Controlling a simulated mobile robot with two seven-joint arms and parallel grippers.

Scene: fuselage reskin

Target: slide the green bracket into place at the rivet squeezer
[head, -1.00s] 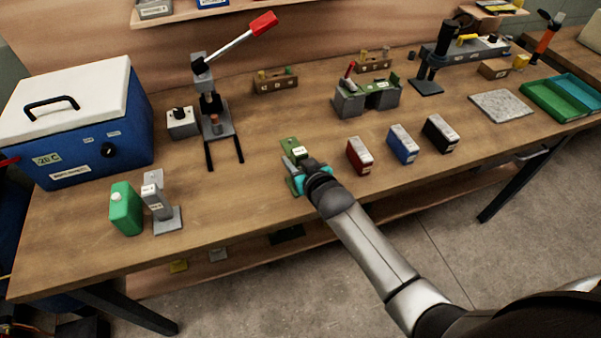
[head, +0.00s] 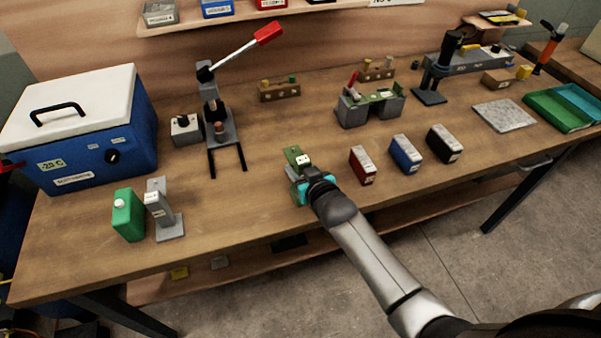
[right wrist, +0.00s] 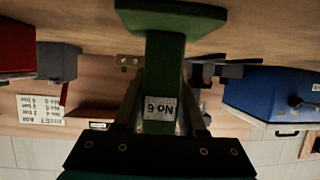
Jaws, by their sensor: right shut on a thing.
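The green bracket (head: 293,155) is in my right gripper (head: 302,180) near the front edge of the bench in the head view. My left gripper is not in view.
A blue cooler box (head: 85,135) stands at the far left. A green bottle (head: 128,215) and a grey stand (head: 162,212) are at the front left. Red (head: 362,166), blue (head: 405,153) and black (head: 444,143) boxes stand right of my gripper. Bench between bracket and squeezer is clear.

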